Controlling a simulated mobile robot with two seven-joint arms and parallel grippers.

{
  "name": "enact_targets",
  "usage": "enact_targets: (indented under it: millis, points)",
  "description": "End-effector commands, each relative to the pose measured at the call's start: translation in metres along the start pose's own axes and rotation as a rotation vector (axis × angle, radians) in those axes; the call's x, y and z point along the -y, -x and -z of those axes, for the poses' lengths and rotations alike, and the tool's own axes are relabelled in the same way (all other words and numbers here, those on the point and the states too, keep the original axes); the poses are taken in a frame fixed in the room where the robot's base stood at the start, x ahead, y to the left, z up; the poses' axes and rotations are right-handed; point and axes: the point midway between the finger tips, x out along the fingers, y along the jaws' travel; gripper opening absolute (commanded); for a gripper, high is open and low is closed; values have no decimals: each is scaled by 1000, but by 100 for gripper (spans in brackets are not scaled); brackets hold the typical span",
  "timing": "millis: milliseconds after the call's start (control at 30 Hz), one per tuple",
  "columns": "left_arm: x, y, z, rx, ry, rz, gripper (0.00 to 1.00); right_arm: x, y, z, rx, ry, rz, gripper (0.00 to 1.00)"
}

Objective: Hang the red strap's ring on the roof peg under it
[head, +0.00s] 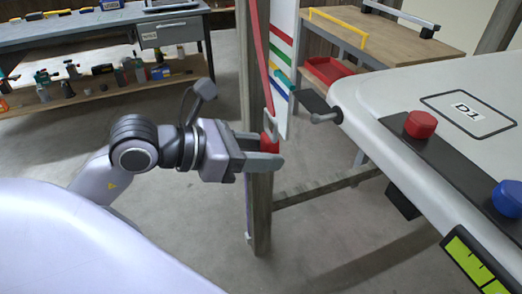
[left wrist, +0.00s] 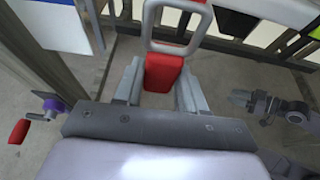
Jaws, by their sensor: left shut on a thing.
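The red strap (head: 261,60) hangs down beside a wooden post. My left gripper (head: 266,152) is shut on the red block (head: 268,144) at its lower end. The metal ring (head: 271,125) stands up above the fingers. In the left wrist view the red block (left wrist: 162,72) sits between the two fingers (left wrist: 160,90), with the rectangular ring (left wrist: 177,27) beyond it. The grey roof peg (head: 327,117) sticks out from the near left corner of the white roof (head: 400,80), right of the ring and apart from it. My right gripper (left wrist: 243,97) is small in the left wrist view; its jaws are unclear.
The wooden post (head: 262,215) stands just behind my left gripper. A red knob (head: 420,124), a blue knob (head: 508,198) and a green-yellow panel (head: 474,262) are on the roof's near side. A workbench (head: 100,32) stands at the back left. Open air lies between ring and peg.

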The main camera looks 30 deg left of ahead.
Motion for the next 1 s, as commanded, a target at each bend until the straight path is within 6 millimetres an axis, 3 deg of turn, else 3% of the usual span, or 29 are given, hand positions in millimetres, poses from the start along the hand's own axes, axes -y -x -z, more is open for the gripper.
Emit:
enact_targets:
  millis: [1000]
  points:
    - [0,-85,-29,2,1,2,8,-1,7,9,0,4,-1,43]
